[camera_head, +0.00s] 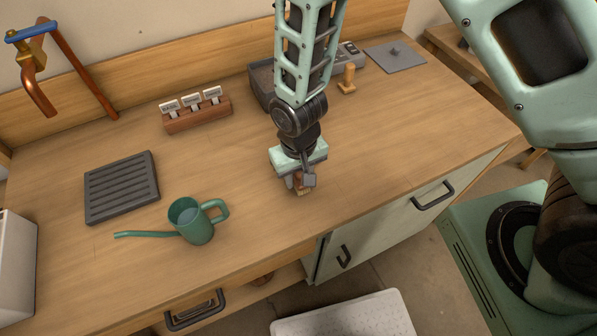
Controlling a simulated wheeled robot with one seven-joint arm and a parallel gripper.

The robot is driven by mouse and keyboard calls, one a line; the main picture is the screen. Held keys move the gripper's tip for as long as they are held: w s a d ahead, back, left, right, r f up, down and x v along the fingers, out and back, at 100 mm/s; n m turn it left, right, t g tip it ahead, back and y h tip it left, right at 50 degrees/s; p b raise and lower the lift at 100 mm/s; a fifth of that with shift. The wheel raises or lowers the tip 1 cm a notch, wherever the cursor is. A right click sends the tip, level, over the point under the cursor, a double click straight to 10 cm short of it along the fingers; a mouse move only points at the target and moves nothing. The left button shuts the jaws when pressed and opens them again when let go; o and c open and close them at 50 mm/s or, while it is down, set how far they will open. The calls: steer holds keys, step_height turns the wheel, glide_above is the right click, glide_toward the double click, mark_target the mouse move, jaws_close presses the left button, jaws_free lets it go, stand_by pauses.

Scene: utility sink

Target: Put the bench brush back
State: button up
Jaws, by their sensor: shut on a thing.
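My gripper (302,182) points down over the front middle of the wooden bench, right of the green watering can. It is shut on a small brown and tan wooden thing, which looks like the bench brush (304,192). Only its lower end shows below the fingers; the rest is hidden by the gripper. I cannot tell whether it touches the bench top or hangs just above it.
The watering can (195,231) and a dark slatted tray (121,187) lie left. A labelled wooden block (197,116), a dark open box (262,84), a small wooden peg (347,79) and a grey plate (395,57) stand behind. The bench's right front is clear.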

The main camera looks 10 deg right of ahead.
steer(key=shift+f, duration=0.15)
steer(key=o, duration=1)
step_height(320, 180, up, 12)
steer(key=shift+r+b, duration=0.2)
steer(key=shift+b, duration=0.9)
steer(key=s+d+r+n, duration=0.2)
steer(key=s+r, duration=0.3)
steer(key=s, duration=0.2)
steer(key=s+d+r+n, duration=0.2)
steer(key=s+r+n, duration=0.1)
steer(key=s+r, duration=0.3)
steer(key=shift+s+d+y, duration=0.25)
steer(key=shift+s+y, duration=0.05)
steer(key=shift+s, duration=0.3)
